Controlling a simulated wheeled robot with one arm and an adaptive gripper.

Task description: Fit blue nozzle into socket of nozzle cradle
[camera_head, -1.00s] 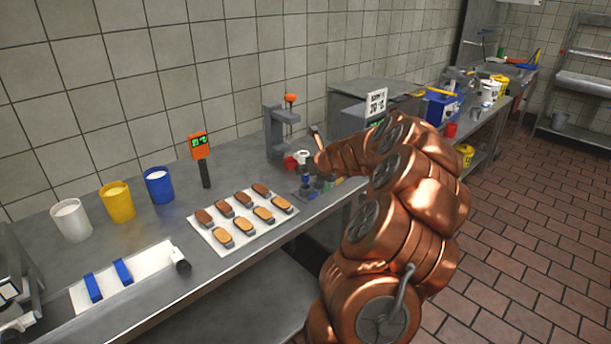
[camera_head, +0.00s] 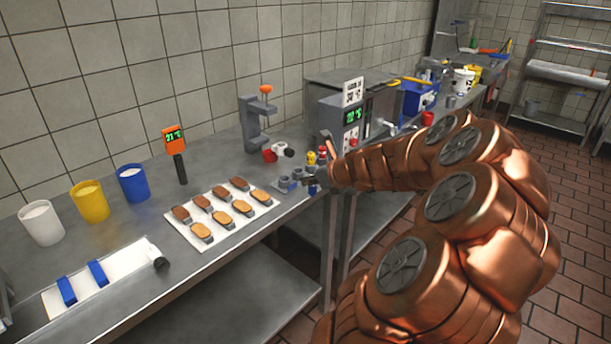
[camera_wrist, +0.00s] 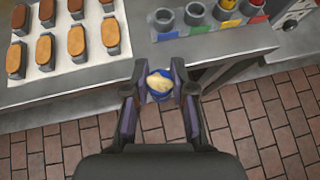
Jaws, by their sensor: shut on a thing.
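My gripper (camera_wrist: 158,82) is shut on the blue nozzle (camera_wrist: 159,93), which has a pale cream-coloured middle seen from above. In the wrist view they are in front of the counter's edge, with floor behind them. In the head view my gripper (camera_head: 318,177) is beside the cradle, and the blue nozzle (camera_head: 313,187) is small and partly hidden. The nozzle cradle (camera_wrist: 180,33) lies near the counter edge, ahead of the gripper and apart from it. Its blue-marked socket (camera_wrist: 162,19) and green-marked socket (camera_wrist: 195,13) look empty. Yellow (camera_wrist: 228,4) and red (camera_wrist: 257,3) nozzles stand in the others.
A white tray of several pastries (camera_head: 178,226) lies left of the cradle. A grey stand with an orange knob (camera_head: 250,128) and a red-and-white item (camera_head: 281,151) are behind it. A machine with a display (camera_head: 352,125) stands to the right. Bare counter lies between tray and cradle.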

